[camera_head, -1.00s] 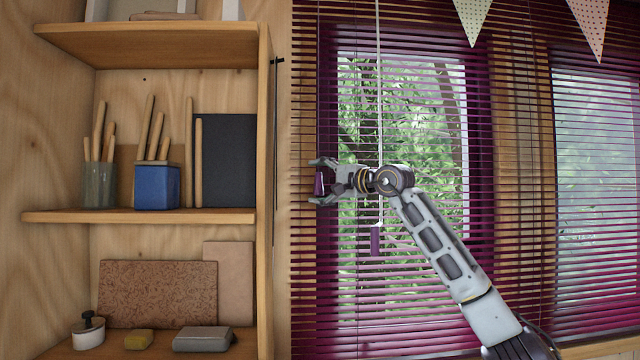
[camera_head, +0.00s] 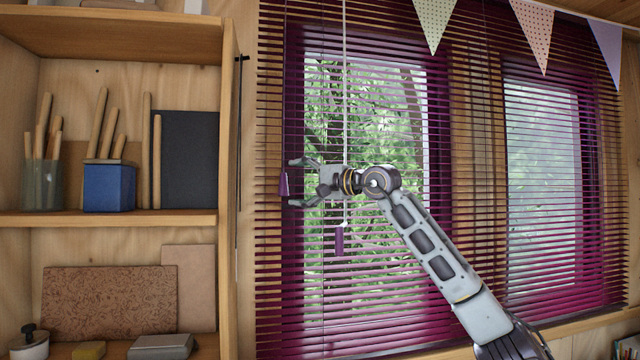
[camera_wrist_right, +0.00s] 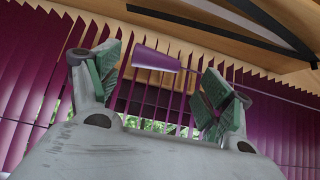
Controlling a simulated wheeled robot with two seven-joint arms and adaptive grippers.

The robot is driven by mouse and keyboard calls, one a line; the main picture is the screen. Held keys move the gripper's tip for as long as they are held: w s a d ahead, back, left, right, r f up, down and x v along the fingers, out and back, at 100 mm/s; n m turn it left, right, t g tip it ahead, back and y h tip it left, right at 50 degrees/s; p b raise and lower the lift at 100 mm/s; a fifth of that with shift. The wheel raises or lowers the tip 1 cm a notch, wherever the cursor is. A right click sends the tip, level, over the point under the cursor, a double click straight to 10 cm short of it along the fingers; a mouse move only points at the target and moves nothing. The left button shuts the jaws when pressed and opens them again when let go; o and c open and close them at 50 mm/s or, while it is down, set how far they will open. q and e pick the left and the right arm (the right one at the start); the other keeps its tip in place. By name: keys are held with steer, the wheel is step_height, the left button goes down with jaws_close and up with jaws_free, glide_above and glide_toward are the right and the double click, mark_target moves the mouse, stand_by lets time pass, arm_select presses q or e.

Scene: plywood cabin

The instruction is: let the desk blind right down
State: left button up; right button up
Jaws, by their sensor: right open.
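The purple slatted blind (camera_head: 430,290) hangs over the window, with the view outside showing between its slats. Its bottom edge is hard to make out. A small purple tassel (camera_head: 284,184) hangs at the blind's left side. A second purple tassel (camera_head: 339,241) hangs lower, on a white cord (camera_head: 345,90) that passes behind my right gripper. My right gripper (camera_head: 295,182) is open and points left, with the first tassel just off its fingertips. In the wrist view that tassel (camera_wrist_right: 158,60) shows beyond and between the spread fingers (camera_wrist_right: 155,85). My left gripper is out of view.
A wooden shelf unit (camera_head: 120,219) stands at the left, holding a blue pot (camera_head: 110,188), a glass of sticks (camera_head: 42,185) and a dark panel (camera_head: 186,160). Pennants (camera_head: 530,35) hang across the upper right. A wooden sill (camera_head: 590,322) runs below the blind.

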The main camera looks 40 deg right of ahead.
steer(key=v, duration=0.4)
steer(key=shift+s+d, duration=0.2)
steer(key=shift+s, duration=0.1)
steer(key=shift+s+d, duration=0.1)
steer(key=shift+s, duration=0.25)
steer(key=shift+s, duration=0.5)
stand_by(0.9)
